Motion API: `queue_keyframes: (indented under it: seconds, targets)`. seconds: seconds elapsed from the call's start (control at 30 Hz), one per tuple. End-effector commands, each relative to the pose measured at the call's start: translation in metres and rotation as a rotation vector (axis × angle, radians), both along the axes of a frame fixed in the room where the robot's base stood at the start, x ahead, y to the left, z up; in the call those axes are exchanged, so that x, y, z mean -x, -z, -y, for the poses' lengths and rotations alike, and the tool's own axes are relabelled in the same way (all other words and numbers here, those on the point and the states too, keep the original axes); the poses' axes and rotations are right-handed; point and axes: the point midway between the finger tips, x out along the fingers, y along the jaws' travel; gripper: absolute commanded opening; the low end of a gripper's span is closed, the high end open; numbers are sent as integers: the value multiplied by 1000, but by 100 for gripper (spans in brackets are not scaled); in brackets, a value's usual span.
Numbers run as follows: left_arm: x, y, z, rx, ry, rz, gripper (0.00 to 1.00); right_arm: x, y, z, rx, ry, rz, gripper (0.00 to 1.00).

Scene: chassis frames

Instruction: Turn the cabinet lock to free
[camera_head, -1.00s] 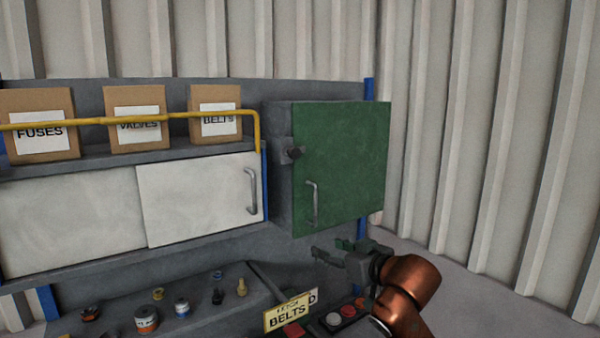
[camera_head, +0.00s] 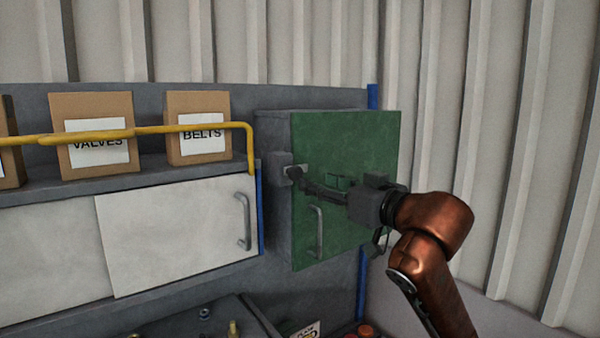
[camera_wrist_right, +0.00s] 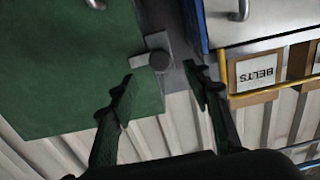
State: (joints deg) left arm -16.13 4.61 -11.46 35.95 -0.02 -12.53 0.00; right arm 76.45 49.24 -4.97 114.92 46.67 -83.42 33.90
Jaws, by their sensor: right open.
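The green-doored cabinet (camera_head: 350,150) stands at the right end of the bench wall, with its door closed. Its dark lock knob (camera_head: 294,173) sits on a grey plate at the door's upper left edge. In the right wrist view the round knob (camera_wrist_right: 160,60) lies beyond and between my fingers. My right gripper (camera_head: 308,183) reaches in from the right, in front of the green door. In the wrist view its two fingers (camera_wrist_right: 160,95) are apart with nothing between the tips. From the head view I cannot tell if a finger touches the knob. My left gripper is not in view.
A metal door handle (camera_head: 316,232) is just below my right gripper. A yellow rail (camera_head: 190,128) runs before the shelf boxes to the left. White sliding panels (camera_head: 180,225) with a handle are left of the cabinet. Bench items are partly visible at the bottom.

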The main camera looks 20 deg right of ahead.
Motion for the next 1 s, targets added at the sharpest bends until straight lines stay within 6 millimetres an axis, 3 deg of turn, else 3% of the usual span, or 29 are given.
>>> queue_keyframes:
  seconds: [0.13,0.33,0.47,0.57,0.83,1.0]
  targets:
    - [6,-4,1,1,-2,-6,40,-10,-2,-1,-2,5,-2,45]
    - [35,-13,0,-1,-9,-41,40,-37,-3,-5,-2,16,-2,45]
    - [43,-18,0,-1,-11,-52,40,-54,-2,-10,0,17,-2,45]
    - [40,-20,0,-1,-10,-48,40,-63,-1,-14,-1,17,-2,45]
    - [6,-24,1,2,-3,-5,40,-69,0,-17,0,15,0,45]
    - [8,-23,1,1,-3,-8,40,-69,0,-18,0,14,0,40]
